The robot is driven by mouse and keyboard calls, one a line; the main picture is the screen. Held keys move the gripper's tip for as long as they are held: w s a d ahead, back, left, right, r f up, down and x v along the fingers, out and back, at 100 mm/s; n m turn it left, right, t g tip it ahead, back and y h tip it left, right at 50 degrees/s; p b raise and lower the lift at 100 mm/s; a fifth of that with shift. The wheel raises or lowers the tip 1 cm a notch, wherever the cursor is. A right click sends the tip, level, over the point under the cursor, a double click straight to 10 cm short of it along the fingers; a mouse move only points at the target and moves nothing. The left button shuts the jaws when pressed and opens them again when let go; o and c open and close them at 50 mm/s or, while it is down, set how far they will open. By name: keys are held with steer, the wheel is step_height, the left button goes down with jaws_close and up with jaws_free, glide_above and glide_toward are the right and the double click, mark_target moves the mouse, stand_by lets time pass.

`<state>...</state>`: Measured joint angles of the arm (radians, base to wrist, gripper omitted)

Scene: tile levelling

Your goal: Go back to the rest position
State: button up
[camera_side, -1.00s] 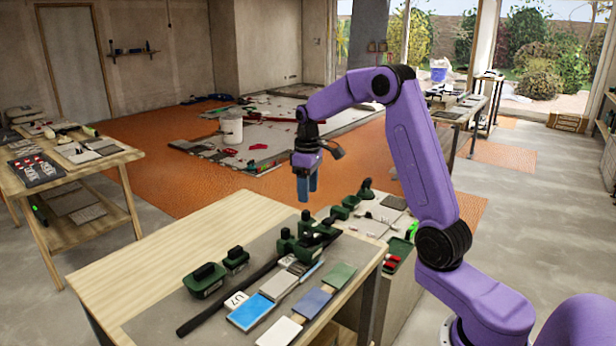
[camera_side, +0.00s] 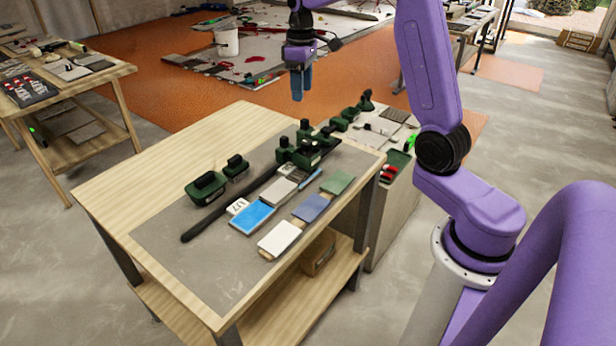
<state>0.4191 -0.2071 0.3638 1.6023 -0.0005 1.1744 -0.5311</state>
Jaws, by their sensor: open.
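My gripper (camera_side: 299,88) hangs in the air above the far right part of the wooden workbench, fingers pointing down. Nothing shows between its blue fingers, and the gap between them is hard to see from this side. Below and in front of it on the bench's grey mat (camera_side: 190,275) lie a blue tile (camera_side: 253,217), a white tile (camera_side: 279,239), a slate-blue tile (camera_side: 312,208), a green tile (camera_side: 337,181) and a grey tile (camera_side: 279,190). My gripper is apart from all of them.
Green-and-black tools (camera_side: 206,187) stand on the mat beside a long black bar (camera_side: 215,217). More tools stand on a grey side cabinet (camera_side: 385,205) at the right. A second table (camera_side: 110,72) is at far left. A white bucket (camera_side: 227,41) stands on the floor behind.

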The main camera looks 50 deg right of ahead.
steer(key=s+a+n, duration=0.5)
steer(key=s+a, duration=0.9)
steer(key=a, duration=0.4)
steer(key=s+f+n, duration=0.1)
steer(key=s+n, duration=0.1)
steer(key=s, duration=0.8)
steer(key=s+f+n, duration=0.2)
steer(key=s, duration=0.7)
steer(key=shift+s+a+f, duration=0.25)
steer(key=shift+s+a, duration=0.15)
steer(key=shift+a, duration=0.05)
